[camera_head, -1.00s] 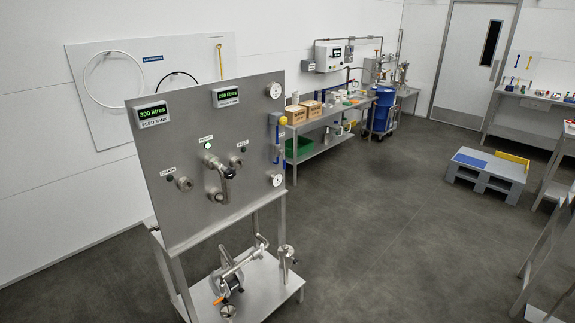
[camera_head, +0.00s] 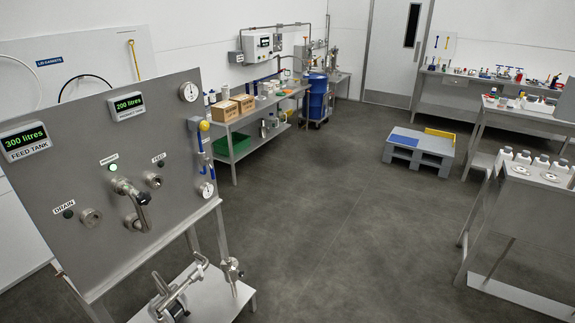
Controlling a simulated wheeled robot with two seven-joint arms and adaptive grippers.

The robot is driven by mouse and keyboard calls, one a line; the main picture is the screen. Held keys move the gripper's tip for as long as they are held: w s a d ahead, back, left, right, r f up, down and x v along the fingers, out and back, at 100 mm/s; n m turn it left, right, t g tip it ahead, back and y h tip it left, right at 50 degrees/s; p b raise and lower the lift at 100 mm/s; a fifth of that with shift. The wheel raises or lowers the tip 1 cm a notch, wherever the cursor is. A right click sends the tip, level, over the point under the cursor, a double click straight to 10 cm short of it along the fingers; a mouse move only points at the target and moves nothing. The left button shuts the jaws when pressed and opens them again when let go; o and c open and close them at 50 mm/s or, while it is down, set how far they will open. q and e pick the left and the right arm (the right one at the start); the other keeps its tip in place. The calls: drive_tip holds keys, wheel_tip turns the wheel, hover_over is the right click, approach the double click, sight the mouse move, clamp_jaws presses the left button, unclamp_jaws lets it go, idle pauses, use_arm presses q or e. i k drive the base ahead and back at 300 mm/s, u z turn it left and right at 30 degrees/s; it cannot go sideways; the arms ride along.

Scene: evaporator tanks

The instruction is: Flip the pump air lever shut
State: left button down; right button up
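A steel control panel (camera_head: 100,180) stands at the left on a frame. On its right edge is a blue vertical fitting with a yellow ball (camera_head: 204,126) near the top, between two round gauges. This may be the pump air lever, but I cannot tell its position. The face has a green light (camera_head: 113,168), a bent metal pipe handle (camera_head: 132,193) and displays reading 300 litres (camera_head: 25,138) and 200 litres (camera_head: 127,105). A metal pump assembly (camera_head: 175,295) sits on the lower shelf, cut off at the bottom. Neither of my grippers is in view.
A bench with white bottles (camera_head: 535,165) is at the far right. A shelf bench with boxes and a blue drum (camera_head: 317,98) line the back wall. The middle floor is clear.

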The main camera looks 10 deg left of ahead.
sight(207, 161)
drive_tip(key=z, duration=0.4)
drive_tip(key=i, duration=1.65)
drive_tip(key=u, duration=1.05)
drive_tip(key=i, duration=0.5)
drive_tip(key=u, duration=0.6)
